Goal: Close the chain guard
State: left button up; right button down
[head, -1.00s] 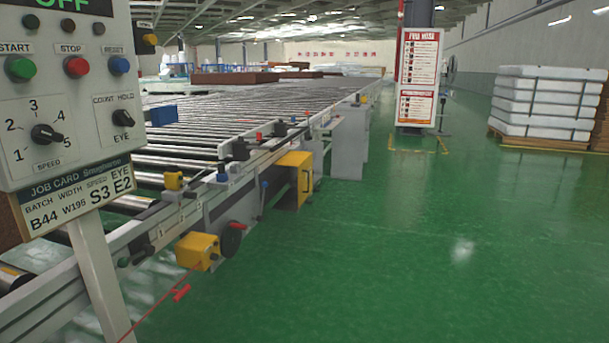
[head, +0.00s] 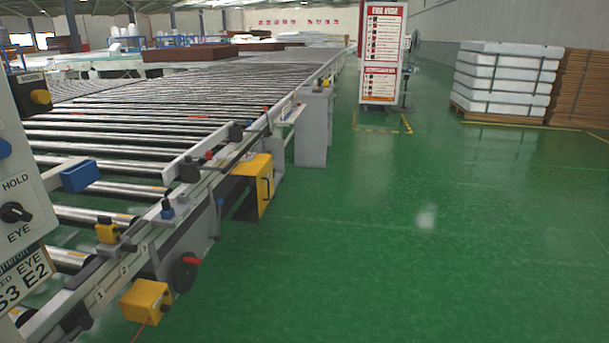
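A yellow guard (head: 264,190) with a dark handle is on the near side of the roller conveyor (head: 110,130), at the middle left of the head view. I take it to be the chain guard. Its yellow panel stands out from the conveyor side, with a dark area beside and under it. I cannot tell for sure how far open it is. Neither of my grippers is in view.
A control panel (head: 30,190) stands at the left edge. A yellow box (head: 146,301) and a dark handwheel (head: 184,274) stick out from the conveyor side. A sign (head: 382,55) and a stacked pallet (head: 503,80) stand farther back. The green floor (head: 420,260) is clear.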

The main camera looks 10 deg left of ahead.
aim_at(261, 166)
jog(key=z, duration=0.25)
jog(key=i, duration=2.3)
jog(key=u, duration=1.2)
jog(key=i, duration=1.2)
jog(key=u, duration=0.65)
